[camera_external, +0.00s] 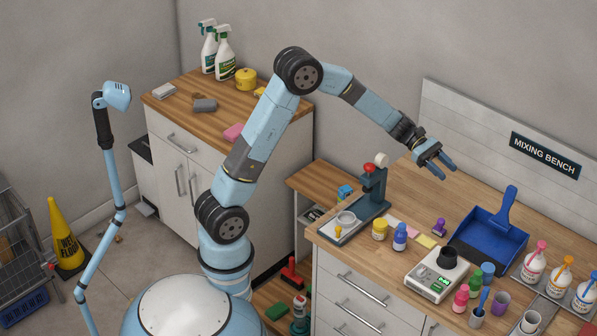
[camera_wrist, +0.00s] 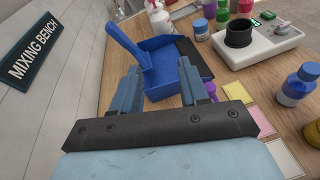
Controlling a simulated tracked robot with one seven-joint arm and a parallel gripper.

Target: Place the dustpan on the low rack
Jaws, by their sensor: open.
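The blue dustpan (camera_external: 483,243) lies on the wooden mixing bench, its handle (camera_external: 506,206) rising toward the back wall. My gripper (camera_external: 447,172) is open and empty, above the bench and up to the left of the dustpan, apart from it. In the wrist view the dustpan (camera_wrist: 160,85) lies beyond my gripper (camera_wrist: 160,72), and its handle leans to the upper left. A low wooden shelf (camera_external: 259,322) near the floor, between my base and the bench drawers, holds a red tool and a green block. I cannot tell for sure that this is the low rack.
A scale (camera_external: 437,275), a yellow-lidded jar (camera_external: 379,230) and a blue bottle (camera_external: 400,237) stand left of the dustpan. Pump bottles (camera_external: 533,264) stand to its right. A red-topped press (camera_external: 373,187) rises at the bench's left end. A wet-floor sign (camera_external: 66,235) stands far left.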

